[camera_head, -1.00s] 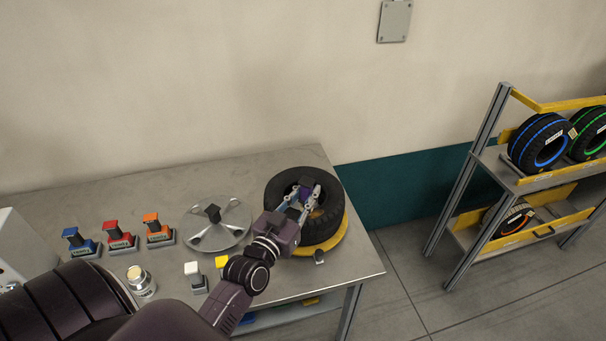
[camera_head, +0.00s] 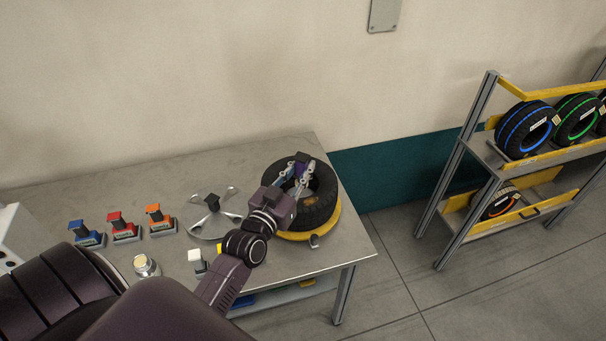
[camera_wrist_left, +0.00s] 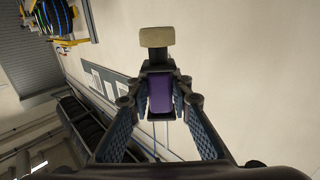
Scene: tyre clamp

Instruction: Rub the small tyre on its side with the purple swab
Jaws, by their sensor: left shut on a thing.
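The small tyre (camera_head: 323,205) is black and lies flat on a yellow round base on the metal table. My left gripper (camera_head: 300,168) is over the far part of the tyre's opening in the head view. It is shut on the purple swab; its purple block shows between the fingertips in the left wrist view (camera_wrist_left: 160,94). The swab's pale pad (camera_wrist_left: 157,37) sticks out beyond the fingertips on a dark stem. My right gripper is not in view.
The table (camera_head: 150,185) also carries a spoked metal disc (camera_head: 211,203), blue (camera_head: 86,234), red (camera_head: 123,227) and orange (camera_head: 160,220) swabs in stands, and a white-topped one (camera_head: 196,256). A rack (camera_head: 447,210) with tyres stands to the right.

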